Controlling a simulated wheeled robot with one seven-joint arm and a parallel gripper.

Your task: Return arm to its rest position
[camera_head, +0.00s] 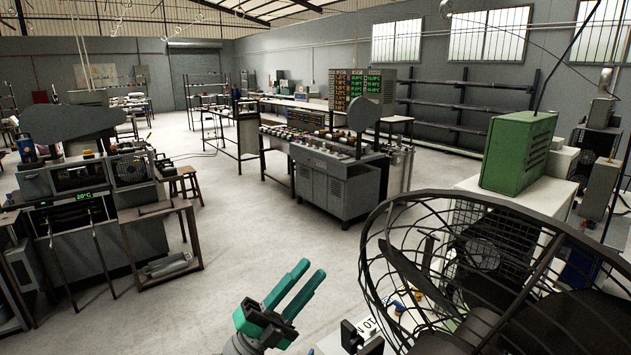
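My gripper (305,284) is teal green and shows at the bottom middle of the head view. Its two fingers point up and to the right, with a narrow gap between them. No object shows between the fingers. It is above the pale floor, left of a bench edge with a black-handled part. Most of my arm is below the frame and hidden.
A large black fan cage (480,210) stands close at the lower right, near my gripper. A green metal box (518,150) sits behind it on a white-topped bench. A grey cabinet machine (338,180) stands mid-room. An extruder-like machine (85,185) is at left. The floor (225,260) between is clear.

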